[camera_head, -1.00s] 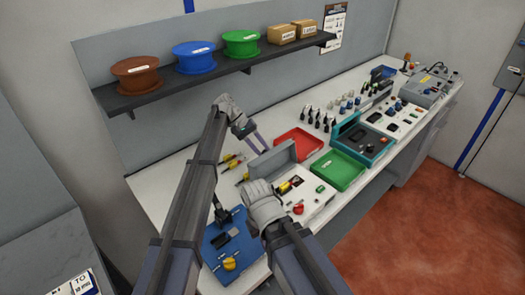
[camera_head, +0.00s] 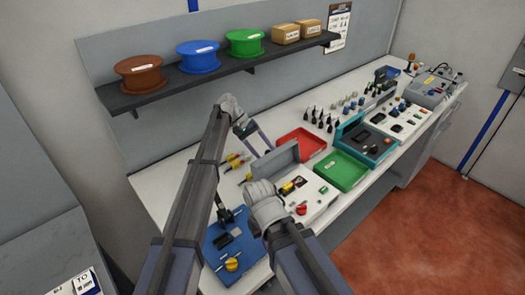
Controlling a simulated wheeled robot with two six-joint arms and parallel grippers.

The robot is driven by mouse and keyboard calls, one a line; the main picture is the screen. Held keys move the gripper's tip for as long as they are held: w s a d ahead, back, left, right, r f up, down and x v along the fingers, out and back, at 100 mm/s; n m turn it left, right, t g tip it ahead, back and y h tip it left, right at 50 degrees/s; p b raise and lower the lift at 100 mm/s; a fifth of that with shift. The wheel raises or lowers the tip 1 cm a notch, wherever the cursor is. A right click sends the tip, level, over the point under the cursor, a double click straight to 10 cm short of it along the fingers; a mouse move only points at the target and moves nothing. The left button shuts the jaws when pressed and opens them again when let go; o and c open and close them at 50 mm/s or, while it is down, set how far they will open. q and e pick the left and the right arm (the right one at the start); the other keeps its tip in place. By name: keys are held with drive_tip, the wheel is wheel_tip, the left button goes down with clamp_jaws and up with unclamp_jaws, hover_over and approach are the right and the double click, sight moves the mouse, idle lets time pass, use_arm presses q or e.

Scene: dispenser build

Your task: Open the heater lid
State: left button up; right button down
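The heater (camera_head: 318,191) is a white box with a red knob on its front, on the bench. Its grey lid (camera_head: 276,160) stands raised at the back of the box, tilted up. My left gripper (camera_head: 262,151) is just behind the lid, with its two fingers apart and pointing down; whether a finger touches the lid is unclear. My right arm's wrist (camera_head: 266,203) is over the left part of the heater and hides some of it. The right gripper's fingers are hidden behind that wrist.
A red tray (camera_head: 305,139), a green tray (camera_head: 341,169) and a teal device (camera_head: 366,139) stand right of the heater. A blue board (camera_head: 222,259) lies at the front. Yellow-handled tools (camera_head: 233,159) lie left of my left gripper. A shelf with spools (camera_head: 140,75) hangs above.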

drive_tip(key=shift+r, duration=0.3)
drive_tip(key=shift+r+p, duration=0.4)
drive_tip(key=shift+p, duration=0.25)
use_arm(q)
drive_tip(key=w+a, duration=0.6)
drive_tip(key=a, duration=0.5)
drive_tip(key=shift+w+r, duration=0.15)
drive_tip(key=shift+r, duration=0.3)
use_arm(e)
drive_tip(key=shift+f, duration=0.25)
use_arm(q)
drive_tip(key=shift+a, duration=0.1)
